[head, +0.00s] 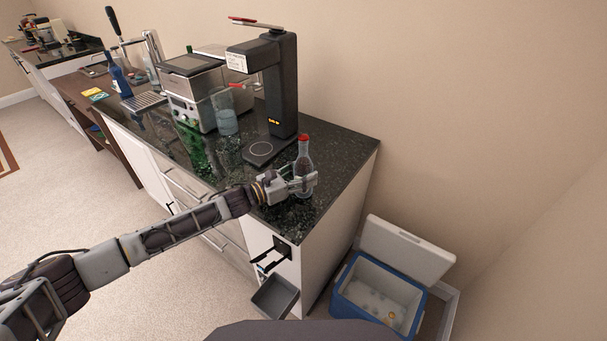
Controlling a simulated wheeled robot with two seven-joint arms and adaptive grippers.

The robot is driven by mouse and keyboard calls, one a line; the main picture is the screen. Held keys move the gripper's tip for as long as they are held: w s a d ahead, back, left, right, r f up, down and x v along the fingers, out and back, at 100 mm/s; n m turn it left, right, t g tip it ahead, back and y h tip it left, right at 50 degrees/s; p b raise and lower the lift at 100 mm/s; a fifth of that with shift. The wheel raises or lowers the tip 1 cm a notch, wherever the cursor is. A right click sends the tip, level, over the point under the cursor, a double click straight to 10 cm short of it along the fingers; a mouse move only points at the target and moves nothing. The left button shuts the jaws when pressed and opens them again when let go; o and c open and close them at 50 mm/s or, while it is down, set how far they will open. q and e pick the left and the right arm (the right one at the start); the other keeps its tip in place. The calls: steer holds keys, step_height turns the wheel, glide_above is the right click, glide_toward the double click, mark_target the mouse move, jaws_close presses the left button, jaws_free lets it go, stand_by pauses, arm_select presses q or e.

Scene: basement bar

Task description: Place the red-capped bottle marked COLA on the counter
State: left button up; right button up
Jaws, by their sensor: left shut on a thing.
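The red-capped bottle (303,155) is clear and stands upright over the right end of the dark stone counter (345,165). My left gripper (304,184) is shut around its lower body. The bottle's base is at or very near the counter top; I cannot tell whether it touches. The COLA marking cannot be read at this size, and the gripper hides part of the lower bottle. My right gripper is not in view.
A black dispenser (283,85) stands just behind the bottle. A clear pitcher (224,112) and a steel machine (188,90) are further left. A blue cooler (355,302) with its lid open sits on the floor at right. The counter's right corner is bare.

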mark_target(295, 178)
arm_select(q)
steer(key=o, duration=1.6)
steer(key=shift+c, duration=0.2)
steer(key=shift+a, duration=0.1)
steer(key=shift+v, duration=1.9)
steer(key=shift+b+v, duration=0.35)
steer(key=shift+v, duration=2.6)
steer(key=shift+b+v, duration=0.4)
steer(key=shift+v, duration=0.6)
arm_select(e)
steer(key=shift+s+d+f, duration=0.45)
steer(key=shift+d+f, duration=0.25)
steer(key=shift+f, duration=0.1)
